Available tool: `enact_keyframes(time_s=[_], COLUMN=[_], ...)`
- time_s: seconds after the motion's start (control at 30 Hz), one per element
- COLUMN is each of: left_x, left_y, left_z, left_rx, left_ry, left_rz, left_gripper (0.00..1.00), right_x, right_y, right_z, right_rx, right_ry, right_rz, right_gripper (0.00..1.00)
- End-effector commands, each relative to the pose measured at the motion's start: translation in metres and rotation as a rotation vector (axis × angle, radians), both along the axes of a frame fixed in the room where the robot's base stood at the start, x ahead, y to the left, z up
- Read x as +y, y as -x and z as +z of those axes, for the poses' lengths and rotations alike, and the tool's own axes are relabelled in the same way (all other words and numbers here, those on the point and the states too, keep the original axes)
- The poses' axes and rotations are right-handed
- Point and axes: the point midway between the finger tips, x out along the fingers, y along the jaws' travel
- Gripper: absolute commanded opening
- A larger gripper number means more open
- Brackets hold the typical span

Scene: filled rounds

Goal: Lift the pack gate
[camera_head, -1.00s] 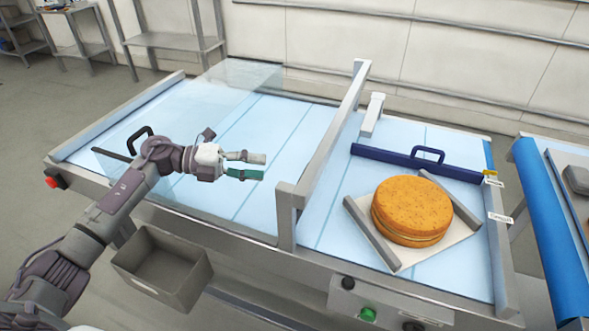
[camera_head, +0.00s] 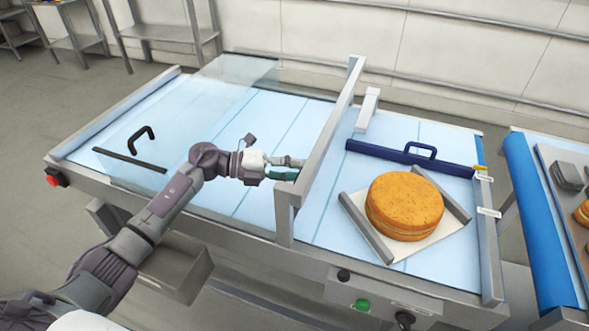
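A dark blue bar with a loop handle, which looks like the pack gate (camera_head: 460,167), lies low across the belt behind the cake at right. A round golden cake (camera_head: 404,203) sits on a white sheet (camera_head: 425,240) between two grey side bars. My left gripper (camera_head: 290,168) reaches in from the left over the belt. Its grey and green fingers look apart with nothing between them. It is just left of the metal cross frame (camera_head: 328,125), and the blue gate is well to its right, beyond that frame. My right gripper is not in view.
A clear guard (camera_head: 235,75) with a black handle (camera_head: 141,139) covers the belt's left part. A grey bin (camera_head: 180,265) hangs at the front. A blue-edged table (camera_head: 535,220) with a tray stands at right. The cross frame stands between my gripper and the gate.

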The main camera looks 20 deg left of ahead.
Motion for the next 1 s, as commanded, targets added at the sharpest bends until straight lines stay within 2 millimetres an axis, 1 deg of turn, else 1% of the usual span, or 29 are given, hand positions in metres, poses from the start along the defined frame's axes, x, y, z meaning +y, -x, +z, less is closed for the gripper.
enact_keyframes(time_s=[0.03, 0.17, 0.2, 0.47, 0.57, 0.67, 0.9, 1.0], left_x=[0.0, 0.0, 0.0, 0.0, 0.001, 0.001, 0.001, 0.001], left_y=[0.0, 0.0, 0.0, 0.0, 0.0, 0.0, -0.001, -0.001], left_z=[0.0, 0.0, 0.0, 0.0, 0.003, 0.017, 0.072, 0.083], left_rx=[0.0, 0.0, 0.0, 0.0, -0.001, -0.003, -0.007, -0.005], left_ry=[0.0, 0.0, 0.0, 0.0, 0.0, -0.001, 0.0, 0.001], left_rz=[0.0, 0.0, 0.0, 0.0, 0.0, 0.0, 0.001, 0.001], left_gripper=[0.23, 0.01, 0.0, 0.0, 0.0, 0.0, 0.0, 0.0], right_x=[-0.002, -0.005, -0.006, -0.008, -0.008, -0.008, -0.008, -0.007], right_y=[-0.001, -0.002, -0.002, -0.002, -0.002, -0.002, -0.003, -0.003], right_z=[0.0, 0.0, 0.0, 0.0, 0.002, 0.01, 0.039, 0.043], right_rx=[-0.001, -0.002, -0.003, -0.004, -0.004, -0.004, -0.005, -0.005], right_ry=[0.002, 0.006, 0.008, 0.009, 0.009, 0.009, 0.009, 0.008], right_rz=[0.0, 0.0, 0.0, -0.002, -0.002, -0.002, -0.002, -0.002], right_gripper=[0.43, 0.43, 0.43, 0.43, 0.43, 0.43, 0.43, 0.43])
